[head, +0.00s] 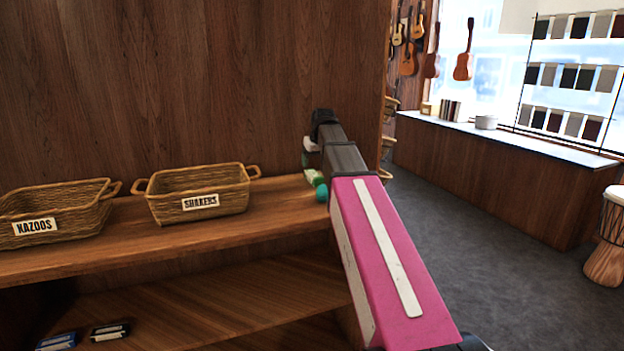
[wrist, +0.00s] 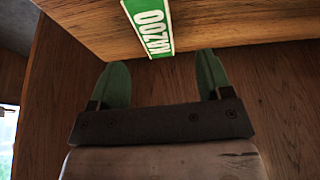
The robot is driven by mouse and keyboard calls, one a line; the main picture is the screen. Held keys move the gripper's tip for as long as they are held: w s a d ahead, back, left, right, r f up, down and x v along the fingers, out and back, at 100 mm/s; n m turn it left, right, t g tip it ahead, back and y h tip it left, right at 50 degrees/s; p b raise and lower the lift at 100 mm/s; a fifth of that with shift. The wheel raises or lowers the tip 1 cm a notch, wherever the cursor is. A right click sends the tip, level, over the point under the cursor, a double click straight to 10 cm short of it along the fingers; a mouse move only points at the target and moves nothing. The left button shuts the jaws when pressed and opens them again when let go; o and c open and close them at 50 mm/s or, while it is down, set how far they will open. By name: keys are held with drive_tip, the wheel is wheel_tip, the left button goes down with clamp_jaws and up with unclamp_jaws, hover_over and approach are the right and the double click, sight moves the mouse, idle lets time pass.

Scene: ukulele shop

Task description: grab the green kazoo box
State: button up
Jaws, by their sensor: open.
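In the head view, small green and white patches show beside the end of my arm at the shelf's right end, mostly hidden by the arm.
A wicker basket labelled "KAZOOS" (head: 60,232) and one labelled "SHAKERS" (head: 235,203) stand on the wooden shelf (head: 130,242), left of my arm. A blue box (head: 57,341) and a black box (head: 110,331) lie on the lower shelf. A wood panel rises behind. Open floor (head: 470,235) lies right.

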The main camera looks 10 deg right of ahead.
sight(314, 174)
drive_tip(key=shift+d+x, duration=0.2)
drive_tip(key=shift+x, duration=1.55)
drive_tip(key=shift+d+x, duration=0.15)
drive_tip(key=shift+x, duration=1.65)
drive_tip(key=shift+s+f, duration=0.2)
drive_tip(key=shift+c, duration=0.3)
drive_tip(key=c, duration=0.9)
